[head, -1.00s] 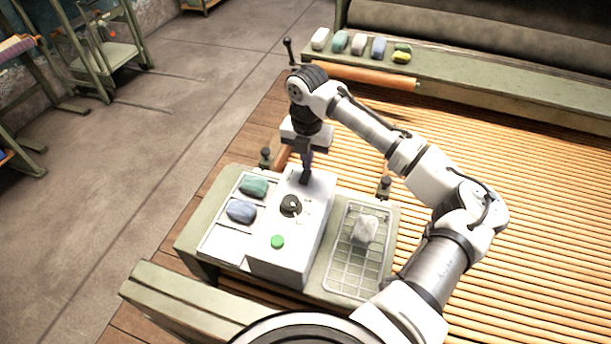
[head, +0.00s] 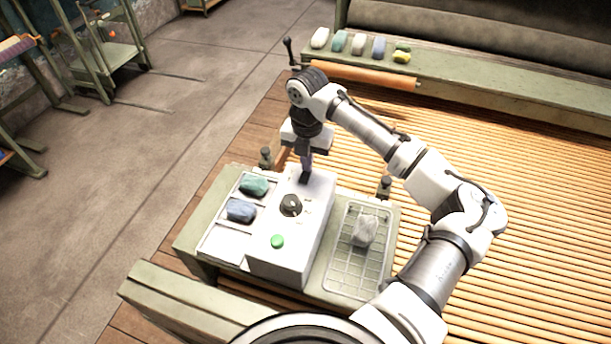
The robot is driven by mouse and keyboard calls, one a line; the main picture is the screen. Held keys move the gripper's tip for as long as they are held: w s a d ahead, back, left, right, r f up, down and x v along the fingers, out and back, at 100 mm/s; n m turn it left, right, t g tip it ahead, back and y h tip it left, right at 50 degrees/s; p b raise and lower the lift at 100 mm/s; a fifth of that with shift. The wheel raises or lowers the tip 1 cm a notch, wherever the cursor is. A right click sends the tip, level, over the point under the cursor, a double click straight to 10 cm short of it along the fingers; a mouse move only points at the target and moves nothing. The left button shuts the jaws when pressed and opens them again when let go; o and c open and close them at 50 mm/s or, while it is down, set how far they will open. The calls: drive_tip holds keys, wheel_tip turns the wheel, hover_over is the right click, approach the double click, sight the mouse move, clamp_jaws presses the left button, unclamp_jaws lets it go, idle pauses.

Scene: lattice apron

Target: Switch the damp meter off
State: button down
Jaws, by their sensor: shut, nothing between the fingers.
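The damp meter (head: 288,257) is a white box on a green bench, with a black round knob (head: 291,205) and a green button (head: 277,241) on its top. My gripper (head: 305,178) is shut and points down at the far end of the meter's top, beyond the knob. The fingertips are at or just above the surface; I cannot tell whether they touch. Whatever lies right under the fingertips is hidden.
A white tray (head: 216,241) left of the meter holds a green and a blue bundle. Small dark-topped posts stand at the bench's far corners. A slatted bed (head: 500,170) lies to the right.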

drive_tip(key=shift+f, duration=0.55)
drive_tip(key=shift+r, duration=0.1)
drive_tip(key=shift+r+p, duration=2.65)
drive_tip(key=shift+r, duration=0.85)
drive_tip(key=shift+s+f, duration=0.1)
